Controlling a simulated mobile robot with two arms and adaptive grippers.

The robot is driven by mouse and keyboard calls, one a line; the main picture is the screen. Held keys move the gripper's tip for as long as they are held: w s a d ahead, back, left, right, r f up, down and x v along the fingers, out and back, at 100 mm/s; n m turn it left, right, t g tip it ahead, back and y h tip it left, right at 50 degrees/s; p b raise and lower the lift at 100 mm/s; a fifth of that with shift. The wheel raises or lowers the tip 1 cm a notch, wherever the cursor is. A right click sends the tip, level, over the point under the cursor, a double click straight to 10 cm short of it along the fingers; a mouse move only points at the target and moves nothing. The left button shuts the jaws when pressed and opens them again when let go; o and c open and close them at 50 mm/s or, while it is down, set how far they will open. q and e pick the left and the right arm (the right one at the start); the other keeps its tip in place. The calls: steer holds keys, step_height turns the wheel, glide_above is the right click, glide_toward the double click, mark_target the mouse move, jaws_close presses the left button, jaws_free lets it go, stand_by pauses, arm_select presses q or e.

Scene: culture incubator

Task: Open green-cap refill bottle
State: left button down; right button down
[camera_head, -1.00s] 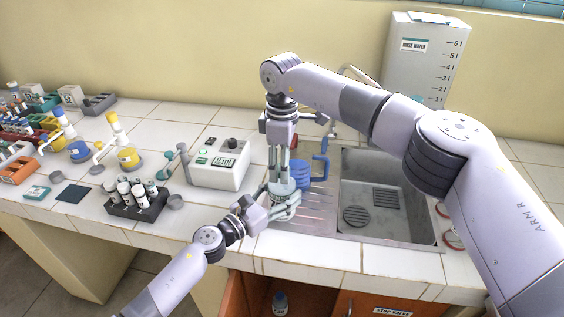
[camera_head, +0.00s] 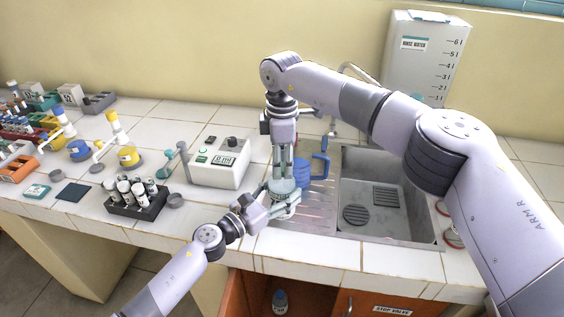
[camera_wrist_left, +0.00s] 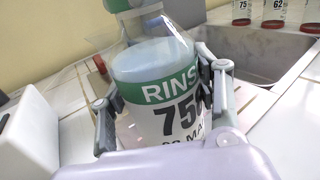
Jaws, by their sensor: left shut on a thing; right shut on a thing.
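The refill bottle (camera_wrist_left: 155,95) has a clear tapered shoulder, a green label band reading "RINS" and the number 75 with a partly hidden digit. It stands upright by the sink in the head view (camera_head: 285,188). My left gripper (camera_wrist_left: 165,105) is shut around its body from the side; it also shows in the head view (camera_head: 284,203). The green cap (camera_wrist_left: 119,5) shows at the top edge of the left wrist view. My right gripper (camera_head: 284,168) points straight down over the bottle and is shut on its top; its fingers largely hide the cap in the head view.
The steel sink (camera_head: 372,232) lies right of the bottle, with a blue rack (camera_head: 320,168) behind. A white instrument (camera_head: 219,165) and a dark tube rack (camera_head: 137,207) stand left. The rinse water tank (camera_head: 425,65) is at the back right. The cabinet below (camera_head: 250,290) is open.

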steer(key=n, duration=0.3)
steer(key=shift+n, duration=0.4)
steer(key=n, duration=0.7)
steer(key=shift+n, duration=0.4)
steer(key=n, duration=0.3)
steer(key=shift+n, duration=0.3)
steer(key=n, duration=0.3)
steer(key=shift+n, duration=0.4)
steer(key=n, duration=0.4)
steer(key=shift+r, duration=0.1)
steer(key=n, duration=0.5)
steer(key=shift+n, duration=0.3)
steer(key=n, duration=0.5)
steer(key=shift+n, duration=0.3)
steer(key=n, duration=0.5)
steer(key=shift+n, duration=0.4)
steer(key=n, duration=0.5)
steer(key=shift+n, duration=0.3)
steer(key=n, duration=0.5)
